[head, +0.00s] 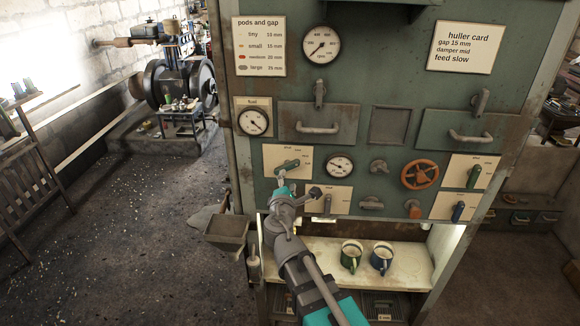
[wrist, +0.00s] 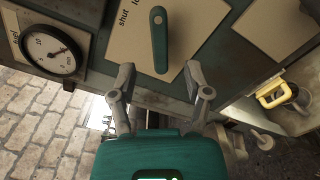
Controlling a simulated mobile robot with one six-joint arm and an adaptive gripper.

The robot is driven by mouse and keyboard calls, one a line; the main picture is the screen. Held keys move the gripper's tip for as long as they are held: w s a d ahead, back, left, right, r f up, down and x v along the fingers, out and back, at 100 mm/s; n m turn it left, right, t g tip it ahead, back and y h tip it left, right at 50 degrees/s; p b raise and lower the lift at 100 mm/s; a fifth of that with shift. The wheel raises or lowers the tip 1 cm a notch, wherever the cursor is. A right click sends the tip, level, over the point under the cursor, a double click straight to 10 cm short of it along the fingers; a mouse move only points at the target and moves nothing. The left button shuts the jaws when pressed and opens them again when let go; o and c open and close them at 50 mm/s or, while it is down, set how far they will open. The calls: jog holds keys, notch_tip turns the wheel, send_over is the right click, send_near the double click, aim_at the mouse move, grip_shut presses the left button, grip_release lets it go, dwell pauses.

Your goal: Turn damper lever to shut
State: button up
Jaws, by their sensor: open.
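A green lever (head: 287,165) is mounted on a cream plate (head: 302,152) at the left of the green panel, and its handle slants up to the right in the head view. The lever (wrist: 159,40) also shows in the wrist view, where its plate (wrist: 115,45) carries the word "shut" and a second word partly cut off. My gripper (head: 281,182) is just below the lever in the head view. In the wrist view my gripper (wrist: 157,78) is open and empty, its fingertips apart, with the lever's end just beyond the gap. I cannot tell whether they touch.
A fuel gauge (head: 253,118) sits above the plate and a small round gauge (head: 340,166) to its right. A grey lever (head: 327,203) is close to my gripper's right. An orange handwheel (head: 420,175) is further right. Two mugs (head: 351,256) (head: 382,258) stand on the shelf below.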

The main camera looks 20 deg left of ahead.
aim_at(290, 168)
jog(key=x, duration=0.8)
jog(key=shift+s, duration=0.1)
grip_shut()
